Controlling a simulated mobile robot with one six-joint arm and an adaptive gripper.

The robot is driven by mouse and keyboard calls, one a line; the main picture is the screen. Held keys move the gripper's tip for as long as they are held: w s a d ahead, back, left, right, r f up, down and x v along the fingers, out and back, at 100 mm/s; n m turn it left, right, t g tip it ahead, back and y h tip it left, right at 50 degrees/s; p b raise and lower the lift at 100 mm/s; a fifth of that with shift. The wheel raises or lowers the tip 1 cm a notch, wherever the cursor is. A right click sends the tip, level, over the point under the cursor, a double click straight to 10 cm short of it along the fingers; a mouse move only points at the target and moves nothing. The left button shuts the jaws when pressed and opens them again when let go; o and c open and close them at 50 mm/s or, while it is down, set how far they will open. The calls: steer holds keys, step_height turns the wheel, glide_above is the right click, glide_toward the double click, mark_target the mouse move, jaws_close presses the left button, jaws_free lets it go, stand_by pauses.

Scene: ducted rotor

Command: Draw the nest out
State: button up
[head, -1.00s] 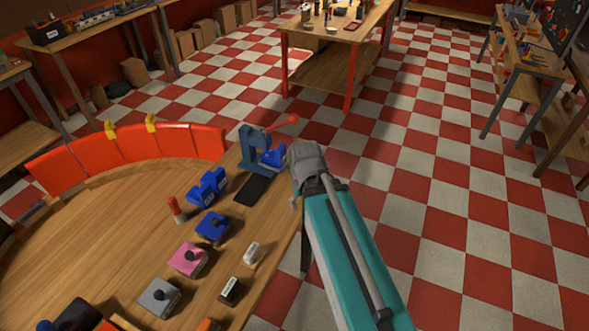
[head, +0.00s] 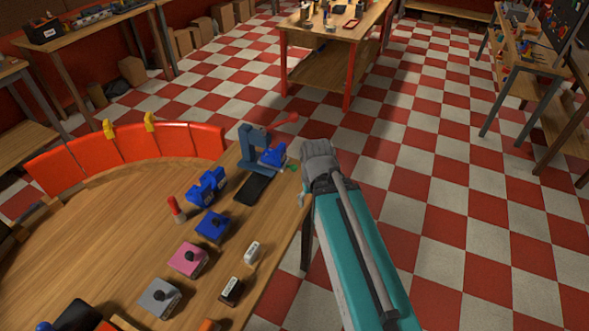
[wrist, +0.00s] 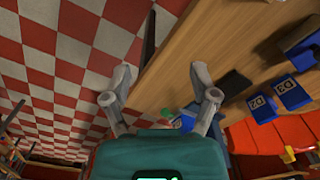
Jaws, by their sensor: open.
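A blue-grey press (head: 250,150) with a red lever (head: 284,121) stands at the table's far right corner. A bright blue piece (head: 272,157) sits at its right side, and a small green part (head: 293,168) shows beside it at the table edge. I cannot tell for sure which part is the nest. The green part also shows in the wrist view (wrist: 166,112), near my right finger. My gripper (wrist: 161,82) is open and empty, its fingers spread over the table edge and floor. In the head view my wrist hides most of it, just right of the press.
A dark flat pad (head: 254,189) lies before the press. Blue blocks (head: 207,187), a red-topped post (head: 175,209), and blue, pink and grey knobbed boxes (head: 188,260) stand on the table (head: 110,230). Red curved panels (head: 135,146) line its far edge. The floor to the right is clear.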

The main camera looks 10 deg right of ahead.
mark_target(296, 168)
steer(key=w+d+f+m+y+b, duration=0.1)
steer(key=w+f+m+y+b, duration=0.1)
steer(key=w+f+m+b, duration=0.1)
steer(key=w+d+f+m+t+y+b, duration=0.1)
steer(key=w+f+m+y+b, duration=0.1)
steer(key=w+f+m+b, duration=0.1)
steer(key=w+d+f+m+t+y+b, duration=0.1)
steer(key=w+f+m+y+b, duration=0.1)
steer(key=w+m+b, duration=0.3)
steer(key=shift+w+f+y+b, duration=0.2)
steer(key=shift+w+f+b, duration=0.15)
steer(key=shift+w, duration=0.2)
steer(key=shift+w+f+y+b, duration=0.2)
steer(key=shift+w+f+b, duration=0.05)
steer(key=shift+w+b, duration=0.25)
steer(key=w+d+m+y+b, duration=0.1)
steer(key=w+d+f+m+t+b, duration=0.1)
steer(key=w+m+b, duration=0.1)
steer(key=w+d+m+t+y+b, duration=0.1)
steer(key=w+m, duration=0.1)
steer(key=shift+w+d+f+y+b, duration=0.2)
steer(key=shift+d+y+b, duration=0.1)
steer(key=shift+d+b, duration=0.1)
steer(key=w+d+m+t+y+b, duration=0.2)
steer(key=w+d+m+b, duration=0.2)
steer(key=d+m, duration=0.1)
steer(key=shift+d+r+t, duration=0.15)
steer(key=shift+r+t, duration=0.15)
steer(key=shift+t, duration=0.1)
steer(key=shift+w, duration=0.1)
